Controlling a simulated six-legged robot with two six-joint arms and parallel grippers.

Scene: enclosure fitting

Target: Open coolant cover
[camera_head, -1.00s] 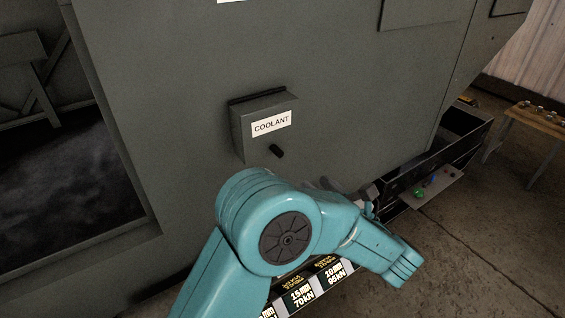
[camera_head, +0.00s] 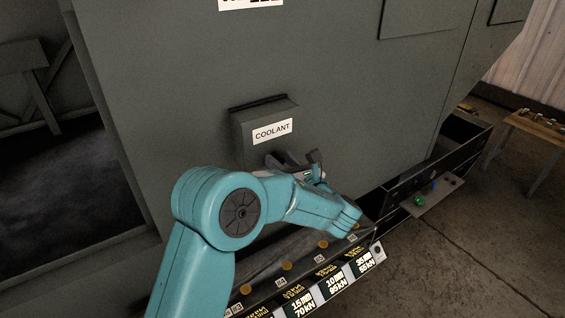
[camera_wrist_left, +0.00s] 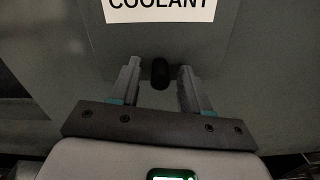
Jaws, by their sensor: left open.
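The coolant cover (camera_head: 250,129) is a grey box with a white COOLANT label (camera_head: 272,131) on the grey machine wall, and it looks closed. Its dark knob is hidden behind my gripper in the head view. In the left wrist view the black knob (camera_wrist_left: 160,73) sits below the label (camera_wrist_left: 160,10), between the tips of my open left gripper (camera_wrist_left: 158,75), with a gap on each side. In the head view my left gripper (camera_head: 293,160) is at the lower front of the cover. My right gripper is not in view.
A rack with numbered slots and weight labels (camera_head: 335,283) lies below my arm. A wooden bench (camera_head: 540,126) is at the far right. An open recess (camera_head: 65,190) is at the left.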

